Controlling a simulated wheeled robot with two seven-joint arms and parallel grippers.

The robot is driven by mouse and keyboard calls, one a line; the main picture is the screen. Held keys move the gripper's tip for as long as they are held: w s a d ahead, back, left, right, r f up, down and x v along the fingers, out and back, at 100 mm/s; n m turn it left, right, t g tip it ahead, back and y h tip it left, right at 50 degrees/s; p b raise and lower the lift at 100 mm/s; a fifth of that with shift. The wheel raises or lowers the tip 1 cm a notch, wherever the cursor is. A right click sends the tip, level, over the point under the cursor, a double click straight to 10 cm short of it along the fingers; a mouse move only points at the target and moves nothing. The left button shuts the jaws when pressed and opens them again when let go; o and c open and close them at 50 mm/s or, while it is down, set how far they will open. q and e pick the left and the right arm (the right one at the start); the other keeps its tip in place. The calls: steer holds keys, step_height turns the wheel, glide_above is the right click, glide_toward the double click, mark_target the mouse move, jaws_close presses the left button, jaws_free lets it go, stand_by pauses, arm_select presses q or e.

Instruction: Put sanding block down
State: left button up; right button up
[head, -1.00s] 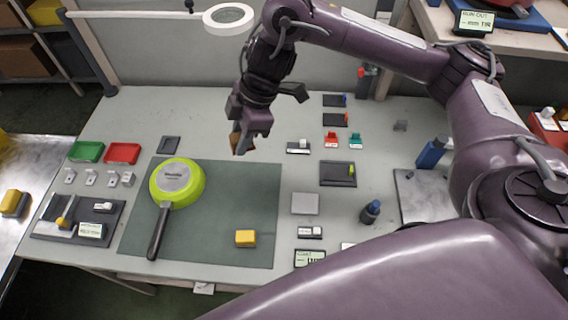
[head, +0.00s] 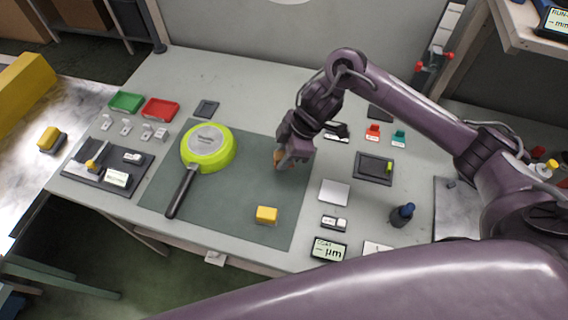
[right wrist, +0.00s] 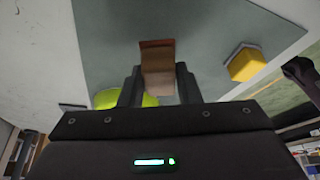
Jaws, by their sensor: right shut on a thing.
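My right gripper (head: 285,161) is shut on a brown block, the sanding block (head: 278,157), over the right part of the dark green mat (head: 240,178). In the right wrist view the sanding block (right wrist: 157,68) sits between the two dark fingers of the gripper (right wrist: 158,88), with the mat beyond it. I cannot tell whether the block touches the mat. My left gripper is not in view.
A yellow block (head: 266,214) lies near the mat's front edge; it also shows in the right wrist view (right wrist: 246,64). A grey plate (head: 334,192), a black tray (head: 374,169) and a dark blue bottle (head: 403,214) stand right of the mat. Green (head: 126,102) and red (head: 161,109) trays are at left.

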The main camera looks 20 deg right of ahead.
steer(key=shift+f, duration=2.1)
steer(key=shift+f, duration=0.1)
steer(key=o, duration=0.9)
steer(key=shift+o, duration=0.2)
steer(key=v, duration=1.2)
steer(key=shift+p, duration=0.35)
